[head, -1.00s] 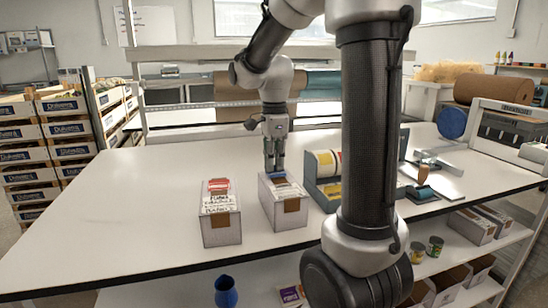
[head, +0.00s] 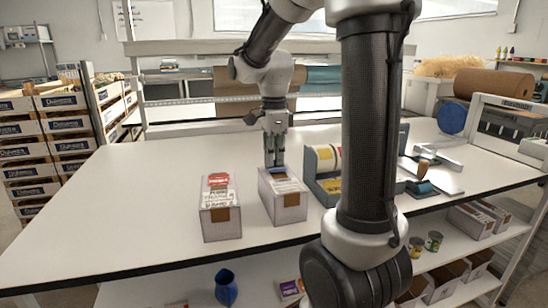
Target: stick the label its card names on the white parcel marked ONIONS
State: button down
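Two white parcels with brown tape stand side by side near the table's front: the left parcel (head: 222,226) and the right parcel (head: 290,212). The left one has a red-and-white label (head: 218,180) and dark lettering on its top, too small to read surely. My gripper (head: 274,163) points straight down at the back of the right parcel's top. Its fingers look close together; whether they hold anything is not clear. No card can be made out.
A grey-green holder with label rolls (head: 325,160) stands just right of the right parcel, partly behind my arm. A wooden-handled tool (head: 422,172) is farther right. The table's left side (head: 120,205) is clear. Cans and boxes sit on the shelf below.

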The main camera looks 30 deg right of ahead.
jog(key=shift+f, duration=0.4)
dwell(0.3)
jog(key=c, duration=1.6)
grip_release()
jog(key=shift+o, duration=0.2)
jog(key=shift+r, duration=0.1)
jog(key=shift+r, duration=2.2)
